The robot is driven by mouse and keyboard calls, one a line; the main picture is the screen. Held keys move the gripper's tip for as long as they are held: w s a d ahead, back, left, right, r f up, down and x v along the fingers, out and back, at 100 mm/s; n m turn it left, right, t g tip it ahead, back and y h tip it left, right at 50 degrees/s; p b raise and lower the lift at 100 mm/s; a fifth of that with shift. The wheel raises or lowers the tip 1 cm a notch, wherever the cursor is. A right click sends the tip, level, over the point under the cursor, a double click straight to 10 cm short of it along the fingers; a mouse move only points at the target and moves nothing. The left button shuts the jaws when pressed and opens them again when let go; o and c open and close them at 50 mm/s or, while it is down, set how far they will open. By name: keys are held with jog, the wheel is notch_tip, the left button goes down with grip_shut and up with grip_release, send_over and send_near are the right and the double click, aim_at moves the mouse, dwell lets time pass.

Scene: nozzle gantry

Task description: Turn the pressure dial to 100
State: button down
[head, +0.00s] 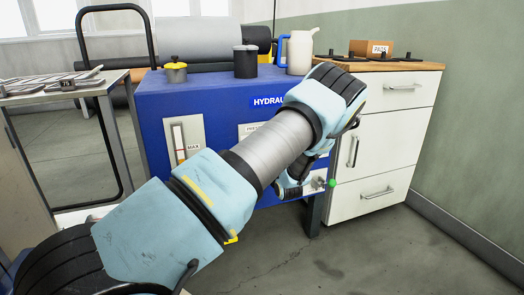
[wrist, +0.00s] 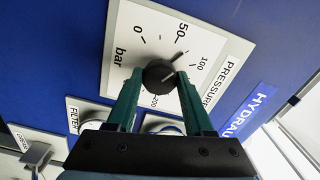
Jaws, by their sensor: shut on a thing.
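The pressure dial is a black round knob (wrist: 158,75) on a white plate (wrist: 150,22) marked bar, 0, 50, 100 and 200, seen tilted in the wrist view. Its pointer seems to lie between 50 and 100; the exact reading is hard to tell. My gripper (wrist: 161,74) has its two green fingers on either side of the knob, shut on it. Only part of the white plate (head: 249,129) shows beside the arm on the blue hydraulic cabinet (head: 205,100).
A filter plate (wrist: 85,112) and another round part (wrist: 160,124) sit close to the dial. A green-tipped part (head: 332,183) sticks out past my wrist. Pots and a jug (head: 299,52) stand on the cabinet. White drawers (head: 385,125) are at right; floor in front is clear.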

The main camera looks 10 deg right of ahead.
jog(key=m+p, duration=0.1)
jog(key=m, duration=0.4)
jog(key=shift+m+p, duration=0.3)
jog(key=shift+m, duration=0.1)
jog(key=shift+f, duration=0.1)
dwell(0.3)
jog(key=shift+c, duration=1.4)
grip_release()
jog(key=s+d, duration=0.1)
jog(key=s, duration=0.9)
jog(key=shift+s+d+p, duration=0.2)
jog(key=shift+s+p, duration=0.1)
jog(key=shift+s, duration=0.1)
